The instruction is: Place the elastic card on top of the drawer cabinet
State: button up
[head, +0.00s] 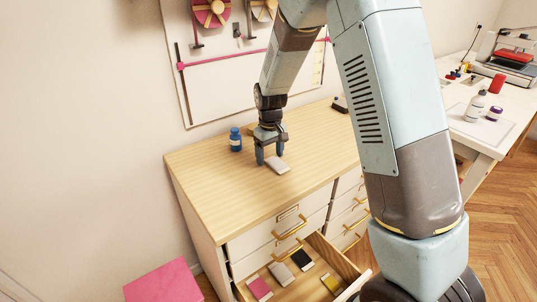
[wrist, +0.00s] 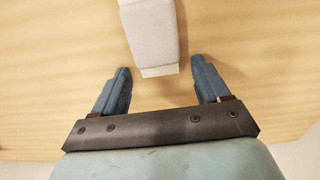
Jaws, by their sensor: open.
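A pale, whitish card (head: 278,164), which looks like the elastic card, lies flat on the wooden top of the drawer cabinet (head: 205,170). In the wrist view the card (wrist: 152,30) extends away from me, its near end between the fingertips, with a gap on each side. My gripper (head: 269,157) is open and points down just above the top, beside the card. It also shows open in the wrist view (wrist: 161,66), its fingers apart from the card.
A blue bottle (head: 235,139) stands left of my gripper. The open drawer (head: 318,262) below holds several cards: pink, grey, dark and yellow. A pink box (head: 163,282) is on the floor. A white table (head: 455,105) stands right.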

notch_tip(320, 180, up, 11)
jog(key=s+d+r+m+t, duration=0.1)
jog(key=s+d+r, duration=0.3)
jog(key=d+r, duration=0.3)
jog(key=s+d+r+m+t, duration=0.1)
jog(key=s+d+r+m, duration=0.1)
jog(key=s, duration=0.6)
jog(key=s+d+r+m+t, duration=0.2)
jog(key=s+d+r, duration=0.3)
jog(key=s+d, duration=0.2)
jog(key=s+d+r+m+t, duration=0.1)
jog(key=s+d+r, duration=0.2)
jog(key=s, duration=0.7)
jog(key=shift+d+r+m+t, duration=0.15)
jog(key=shift+d+m+t, duration=0.2)
jog(key=shift+d, duration=0.55)
jog(key=shift+s, duration=0.1)
